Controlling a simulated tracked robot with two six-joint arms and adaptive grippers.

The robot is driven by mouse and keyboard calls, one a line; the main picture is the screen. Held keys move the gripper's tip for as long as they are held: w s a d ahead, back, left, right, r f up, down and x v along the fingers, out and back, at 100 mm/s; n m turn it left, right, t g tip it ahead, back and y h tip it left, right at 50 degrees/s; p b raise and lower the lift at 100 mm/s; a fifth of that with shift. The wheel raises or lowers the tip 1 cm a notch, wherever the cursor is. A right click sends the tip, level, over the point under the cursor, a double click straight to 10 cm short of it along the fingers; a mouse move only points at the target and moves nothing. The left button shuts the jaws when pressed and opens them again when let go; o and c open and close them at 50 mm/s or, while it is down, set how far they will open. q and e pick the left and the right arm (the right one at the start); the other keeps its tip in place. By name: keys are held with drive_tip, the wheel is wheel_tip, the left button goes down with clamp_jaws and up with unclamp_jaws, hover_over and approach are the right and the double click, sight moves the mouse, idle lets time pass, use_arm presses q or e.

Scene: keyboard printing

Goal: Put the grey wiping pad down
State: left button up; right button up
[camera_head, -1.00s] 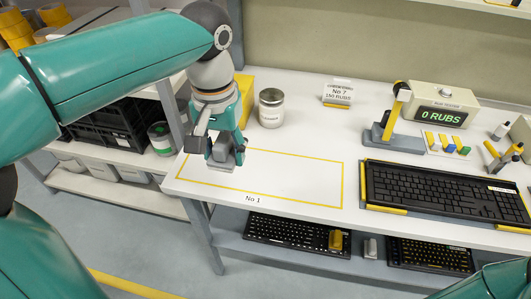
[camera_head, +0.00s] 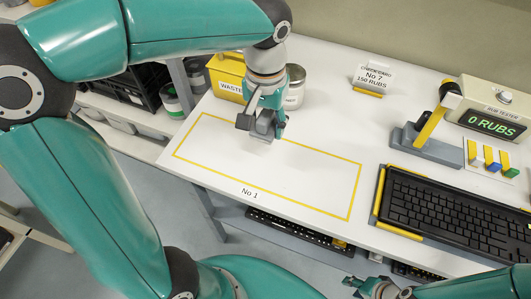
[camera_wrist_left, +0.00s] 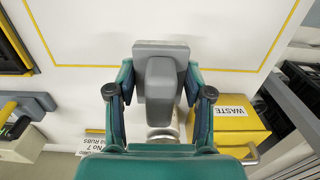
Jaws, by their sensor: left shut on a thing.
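The grey wiping pad (camera_wrist_left: 160,85) has a flat plate and a rounded grip block. My left gripper (camera_head: 266,124) is shut on that block, with one finger on each side in the left wrist view. In the head view the pad (camera_head: 260,134) is at the back line of the yellow-outlined area marked No 1 (camera_head: 265,178), partly hidden by the gripper. I cannot tell whether its plate touches the table. My right gripper (camera_head: 366,287) shows small at the bottom edge, away from the table top; its finger opening is unclear.
A yellow WASTE box (camera_head: 226,76) and a metal jar (camera_head: 295,87) stand just behind the left gripper. A black keyboard (camera_head: 450,210), the rub tester (camera_head: 492,118) and a grey stand (camera_head: 428,146) are at the right. The outlined area is otherwise clear.

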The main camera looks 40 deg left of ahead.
sight(265, 161)
use_arm(q)
wheel_tip(265, 161, down, 12)
drive_tip(key=shift+r+b, duration=0.1)
drive_tip(key=shift+b, duration=0.25)
drive_tip(key=shift+f, duration=0.25)
drive_tip(key=o, duration=1.4)
drive_tip(key=shift+r, duration=0.1)
drive_tip(key=shift+r, duration=0.1)
drive_tip(key=shift+r, duration=0.2)
wheel_tip(265, 161, up, 12)
drive_tip(key=shift+f+p, duration=0.15)
drive_tip(key=shift+p, duration=0.35)
